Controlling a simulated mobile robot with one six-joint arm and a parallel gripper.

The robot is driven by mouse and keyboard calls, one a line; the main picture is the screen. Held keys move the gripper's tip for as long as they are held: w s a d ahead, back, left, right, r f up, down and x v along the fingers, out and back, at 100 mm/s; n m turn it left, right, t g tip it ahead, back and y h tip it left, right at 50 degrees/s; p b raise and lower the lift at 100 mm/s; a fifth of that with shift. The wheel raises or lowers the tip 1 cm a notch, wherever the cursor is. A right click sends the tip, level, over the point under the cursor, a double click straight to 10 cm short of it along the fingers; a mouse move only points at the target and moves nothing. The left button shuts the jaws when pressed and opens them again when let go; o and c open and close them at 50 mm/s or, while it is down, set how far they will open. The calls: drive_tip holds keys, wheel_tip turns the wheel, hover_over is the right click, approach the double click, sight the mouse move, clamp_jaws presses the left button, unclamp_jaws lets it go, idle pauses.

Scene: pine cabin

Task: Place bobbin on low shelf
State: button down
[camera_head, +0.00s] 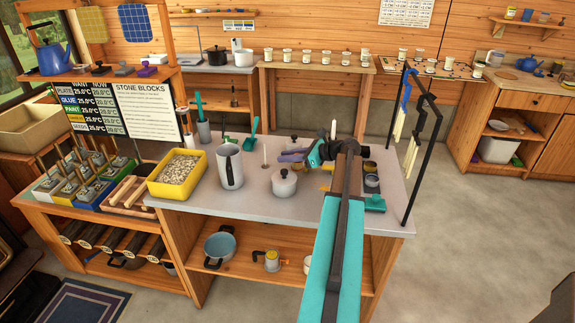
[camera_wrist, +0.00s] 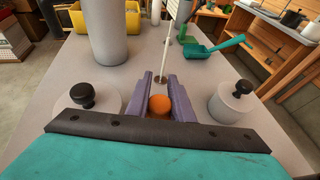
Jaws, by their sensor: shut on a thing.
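The bobbin (camera_wrist: 159,105) shows in the wrist view as a small orange round piece between the two purple fingers of my gripper (camera_wrist: 160,99). The fingers are shut on it. In the head view my gripper (camera_head: 293,156) is over the grey worktop, and I cannot make out the bobbin there. A low shelf (camera_head: 235,263) of wood runs under the worktop in the head view. It lies lower than my gripper, and my arm covers part of it.
The worktop (camera_head: 210,206) holds a grey jug (camera_head: 230,168), a lidded pot (camera_head: 284,184), a thin upright rod (camera_head: 264,155) and a yellow bin (camera_head: 178,174). Clear floor lies at right.

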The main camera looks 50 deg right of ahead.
drive_tip(key=shift+f, duration=0.1)
drive_tip(key=shift+f+p, duration=0.35)
drive_tip(key=shift+f, duration=1.4)
drive_tip(key=shift+f, duration=0.1)
drive_tip(key=c, duration=1.8)
unclamp_jaws()
drive_tip(key=shift+c, duration=0.2)
drive_tip(key=shift+r, duration=0.2)
